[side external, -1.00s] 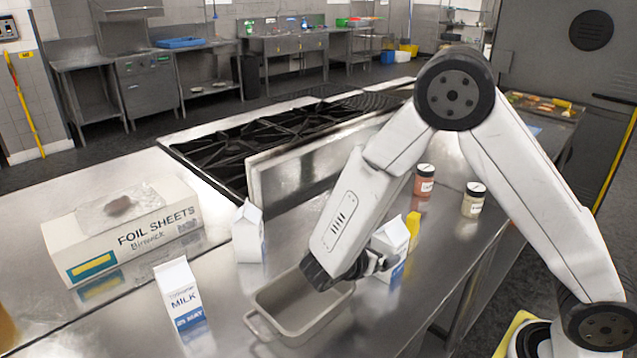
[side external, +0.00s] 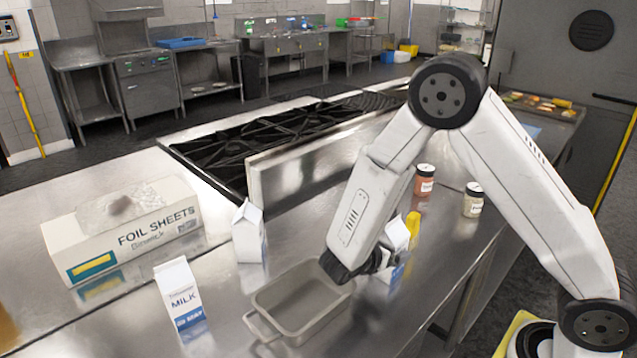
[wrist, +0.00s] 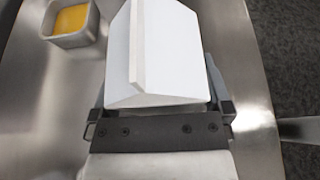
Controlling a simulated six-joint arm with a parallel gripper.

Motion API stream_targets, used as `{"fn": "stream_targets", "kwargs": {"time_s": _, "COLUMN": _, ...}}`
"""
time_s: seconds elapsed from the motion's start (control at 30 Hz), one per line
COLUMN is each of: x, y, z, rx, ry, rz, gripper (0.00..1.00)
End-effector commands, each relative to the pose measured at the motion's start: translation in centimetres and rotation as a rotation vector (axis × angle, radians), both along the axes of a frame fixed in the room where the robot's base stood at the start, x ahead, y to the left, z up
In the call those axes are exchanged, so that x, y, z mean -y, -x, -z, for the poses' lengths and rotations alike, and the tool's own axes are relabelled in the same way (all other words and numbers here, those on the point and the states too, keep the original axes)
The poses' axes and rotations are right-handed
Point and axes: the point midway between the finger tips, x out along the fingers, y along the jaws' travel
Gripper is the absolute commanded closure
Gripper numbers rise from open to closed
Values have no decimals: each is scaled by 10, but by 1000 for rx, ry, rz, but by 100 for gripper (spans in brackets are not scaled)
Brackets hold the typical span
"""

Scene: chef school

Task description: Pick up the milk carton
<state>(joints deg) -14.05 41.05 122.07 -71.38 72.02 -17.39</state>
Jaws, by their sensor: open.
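Several white milk cartons with blue bands stand upright on the steel counter. One carton (side external: 182,295) is at the front left, with "MILK" on its face. A second carton (side external: 249,235) stands behind the metal pan. A third carton (side external: 396,236) is at my gripper (side external: 376,262), which partly hides it in the side view. In the wrist view the white gabled top of a carton (wrist: 160,50) fills the space between the fingers of my gripper (wrist: 160,103). The jaws are open around it; finger contact cannot be made out.
A metal pan (side external: 262,302) with handles sits left of my gripper. A foil sheets box (side external: 125,235) lies at left. Two jars, orange (side external: 424,182) and pale (side external: 473,202), stand behind at right. A small yellow-filled container (wrist: 50,37) shows in the wrist view. A stove (side external: 240,150) is behind.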

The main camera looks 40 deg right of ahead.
Motion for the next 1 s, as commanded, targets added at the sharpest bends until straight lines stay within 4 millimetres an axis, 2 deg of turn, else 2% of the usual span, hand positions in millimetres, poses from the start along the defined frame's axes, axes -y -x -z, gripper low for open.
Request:
{"fn": "stream_targets", "kwargs": {"time_s": 0.03, "x": 0, "y": 0, "z": 0, "rx": 0, "ry": 0, "rz": 0, "gripper": 0}}
{"fn": "stream_targets", "kwargs": {"time_s": 0.3, "x": 0, "y": 0, "z": 0, "rx": 0, "ry": 0, "rz": 0, "gripper": 86}}
{"fn": "stream_targets", "kwargs": {"time_s": 0.33, "x": 0, "y": 0, "z": 0, "rx": 0, "ry": 0, "rz": 0, "gripper": 95}}
{"fn": "stream_targets", "kwargs": {"time_s": 0.37, "x": 0, "y": 0, "z": 0, "rx": 0, "ry": 0, "rz": 0, "gripper": 100}}
{"fn": "stream_targets", "kwargs": {"time_s": 0.77, "x": 0, "y": -1, "z": -4, "rx": 3, "ry": 1, "rz": 0, "gripper": 100}}
{"fn": "stream_targets", "kwargs": {"time_s": 1.0, "x": 0, "y": -1, "z": -19, "rx": 5, "ry": 2, "rz": 0, "gripper": 100}}
